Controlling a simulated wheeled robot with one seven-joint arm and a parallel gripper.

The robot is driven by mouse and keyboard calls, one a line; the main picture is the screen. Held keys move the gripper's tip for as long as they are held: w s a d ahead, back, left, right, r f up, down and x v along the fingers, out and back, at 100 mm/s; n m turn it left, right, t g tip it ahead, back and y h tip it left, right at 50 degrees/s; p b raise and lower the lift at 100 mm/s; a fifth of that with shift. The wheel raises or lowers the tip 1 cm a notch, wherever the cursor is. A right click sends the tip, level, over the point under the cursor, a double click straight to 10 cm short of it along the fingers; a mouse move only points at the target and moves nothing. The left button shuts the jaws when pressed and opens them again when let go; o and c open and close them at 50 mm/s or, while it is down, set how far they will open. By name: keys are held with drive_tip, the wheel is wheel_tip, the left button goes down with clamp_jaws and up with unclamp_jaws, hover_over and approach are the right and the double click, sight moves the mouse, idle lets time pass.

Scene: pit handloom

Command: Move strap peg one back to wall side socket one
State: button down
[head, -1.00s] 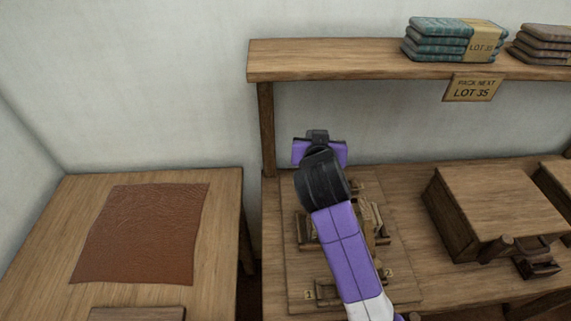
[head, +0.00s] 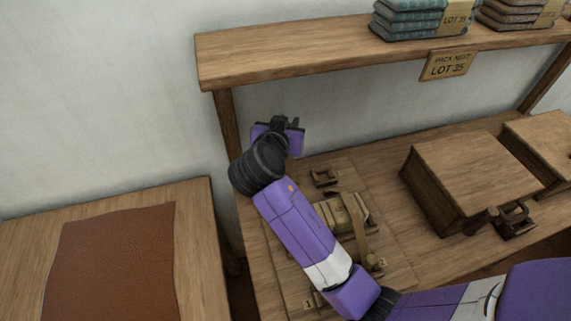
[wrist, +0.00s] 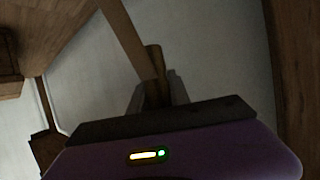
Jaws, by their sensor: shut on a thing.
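My gripper (head: 279,128) is above the wall side of the wooden board (head: 395,262), right of the shelf post. In the wrist view its fingers (wrist: 157,95) are shut on a short wooden peg (wrist: 152,62). A flat tan strap (wrist: 122,32) runs from the peg to the top of the picture. The tag marked 1 (head: 307,303) is at the board's near left, the tag marked 2 (head: 382,262) to its right. A dark wooden socket (head: 324,178) shows at the wall side; its number is unreadable. My arm hides the board's left part; I cannot see wall side socket one.
A shelf (head: 330,48) with stacked cloth (head: 408,20) spans above the bench, its post (head: 227,125) close left of my gripper. A lidded box (head: 470,170) stands on the right. A side table with brown leather (head: 115,265) is at left. Bench between board and box is clear.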

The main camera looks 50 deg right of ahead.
sight(287, 167)
wheel_tip(287, 167, down, 15)
drive_tip(key=shift+f, duration=0.1)
idle(0.3)
drive_tip(key=shift+f, duration=0.15)
drive_tip(key=c, duration=1.2)
unclamp_jaws()
drive_tip(key=shift+r, duration=0.2)
drive_tip(key=shift+a+r, duration=0.1)
drive_tip(key=b+v, duration=0.1)
drive_tip(key=v, duration=1)
drive_tip(key=shift+s+a+r, duration=0.15)
drive_tip(key=shift+s+a, duration=0.05)
drive_tip(key=shift+a, duration=0.1)
